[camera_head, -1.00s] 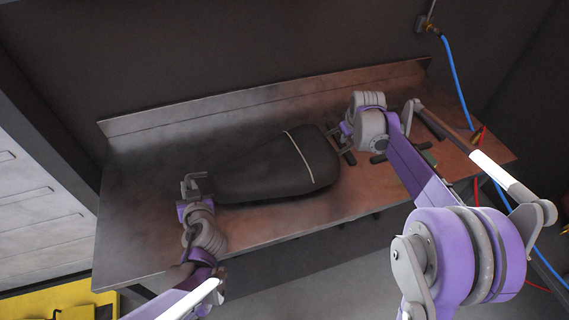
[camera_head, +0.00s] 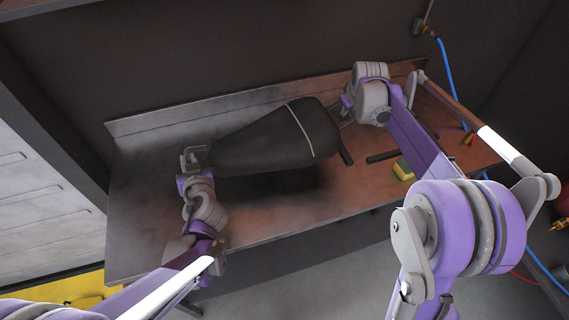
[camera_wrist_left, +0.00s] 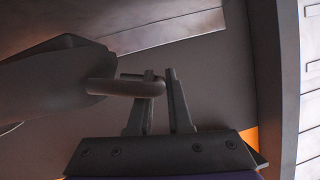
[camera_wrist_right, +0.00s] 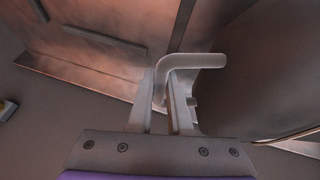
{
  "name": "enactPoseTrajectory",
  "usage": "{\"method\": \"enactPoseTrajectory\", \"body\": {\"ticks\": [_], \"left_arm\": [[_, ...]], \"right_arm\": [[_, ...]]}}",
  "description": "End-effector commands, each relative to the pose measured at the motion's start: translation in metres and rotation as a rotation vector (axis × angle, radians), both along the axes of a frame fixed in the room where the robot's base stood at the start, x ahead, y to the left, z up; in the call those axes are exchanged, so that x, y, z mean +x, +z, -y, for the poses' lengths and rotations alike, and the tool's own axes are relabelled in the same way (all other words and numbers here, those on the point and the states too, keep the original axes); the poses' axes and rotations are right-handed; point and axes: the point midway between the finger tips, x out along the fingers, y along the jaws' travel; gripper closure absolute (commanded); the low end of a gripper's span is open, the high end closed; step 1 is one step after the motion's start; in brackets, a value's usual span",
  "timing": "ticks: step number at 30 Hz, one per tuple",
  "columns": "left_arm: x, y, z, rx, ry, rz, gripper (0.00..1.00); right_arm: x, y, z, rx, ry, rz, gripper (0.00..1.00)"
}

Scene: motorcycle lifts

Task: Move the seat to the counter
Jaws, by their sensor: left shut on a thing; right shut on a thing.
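The seat (camera_head: 262,142) is a long black padded piece with a light strap across its wider right part. It is held above the metal counter (camera_head: 150,240), with a dark shadow on the counter below it. My left gripper (camera_head: 190,157) is shut on a bent bar at the seat's narrow left end; the left wrist view shows the bar between the fingers (camera_wrist_left: 158,85). My right gripper (camera_head: 345,108) is at the seat's wide right end. The right wrist view shows its fingers (camera_wrist_right: 168,90) shut on a bent handle beside the dark seat (camera_wrist_right: 270,90).
The counter has a raised back edge (camera_head: 240,98). Dark bars (camera_head: 382,156) and a yellow-green sponge (camera_head: 403,170) lie on its right part. A blue hose (camera_head: 452,80) hangs at the right wall. The counter's front left is bare.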

Motion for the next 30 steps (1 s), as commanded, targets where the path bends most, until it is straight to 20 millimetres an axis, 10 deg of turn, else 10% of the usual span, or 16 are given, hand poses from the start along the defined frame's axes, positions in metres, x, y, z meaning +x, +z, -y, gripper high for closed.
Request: {"method": "enactPoseTrajectory", "body": {"ticks": [30], "left_arm": [[-0.012, -0.029, 0.001, 0.001, -0.003, 0.001, 1.0]], "right_arm": [[-0.013, -0.028, 0.0, 0.001, 0.0, 0.002, 1.0]]}}
